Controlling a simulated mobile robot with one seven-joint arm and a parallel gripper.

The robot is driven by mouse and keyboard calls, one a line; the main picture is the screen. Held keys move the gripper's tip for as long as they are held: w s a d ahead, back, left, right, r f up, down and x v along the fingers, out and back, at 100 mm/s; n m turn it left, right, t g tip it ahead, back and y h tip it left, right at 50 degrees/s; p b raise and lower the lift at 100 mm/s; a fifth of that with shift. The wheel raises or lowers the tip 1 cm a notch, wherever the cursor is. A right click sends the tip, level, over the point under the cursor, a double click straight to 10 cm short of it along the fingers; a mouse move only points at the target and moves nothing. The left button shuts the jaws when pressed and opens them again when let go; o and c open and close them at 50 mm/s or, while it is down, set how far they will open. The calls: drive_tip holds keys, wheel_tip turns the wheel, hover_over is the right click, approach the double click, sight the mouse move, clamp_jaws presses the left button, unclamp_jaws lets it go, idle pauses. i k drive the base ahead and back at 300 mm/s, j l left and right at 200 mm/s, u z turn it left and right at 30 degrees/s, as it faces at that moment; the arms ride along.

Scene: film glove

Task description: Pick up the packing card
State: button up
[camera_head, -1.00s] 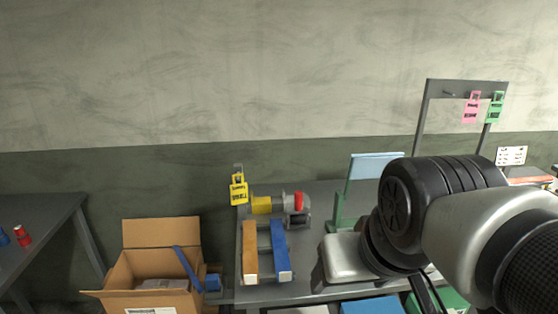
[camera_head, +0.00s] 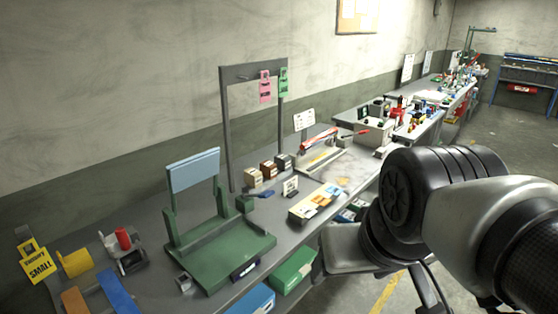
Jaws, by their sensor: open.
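I cannot tell for sure which card is the packing card. A yellow card (camera_head: 37,264) printed with "SMALL" hangs at the far left, on a small stand at the bench's end. A pink card (camera_head: 265,87) and a green card (camera_head: 284,82) hang side by side from the bar of a grey frame. A small white card (camera_head: 290,187) stands on the bench, and a larger white sign (camera_head: 304,119) stands behind it. My arm fills the lower right, but my gripper is not in view.
The grey bench (camera_head: 215,219) runs from lower left towards the back right. A green fixture (camera_head: 222,255) with a blue-grey panel stands on it. Small boxes (camera_head: 268,170) and a tray of coloured packets (camera_head: 315,203) lie further along. Open floor (camera_head: 505,150) lies right of the benches.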

sight(291, 187)
drive_tip(key=i+l+u, duration=0.1)
drive_tip(key=u, duration=0.55)
drive_tip(key=i+l+u, duration=0.2)
drive_tip(key=l, duration=0.15)
drive_tip(key=i+l+u, duration=0.2)
drive_tip(key=l+u, duration=0.2)
drive_tip(key=l, duration=0.25)
drive_tip(key=i+l, duration=0.15)
drive_tip(key=l, duration=0.35)
drive_tip(key=i+l+u, duration=0.1)
drive_tip(key=l, duration=0.4)
drive_tip(key=i+l, duration=0.1)
drive_tip(key=l, duration=0.4)
drive_tip(key=i+l+u, duration=0.1)
drive_tip(key=l, duration=0.45)
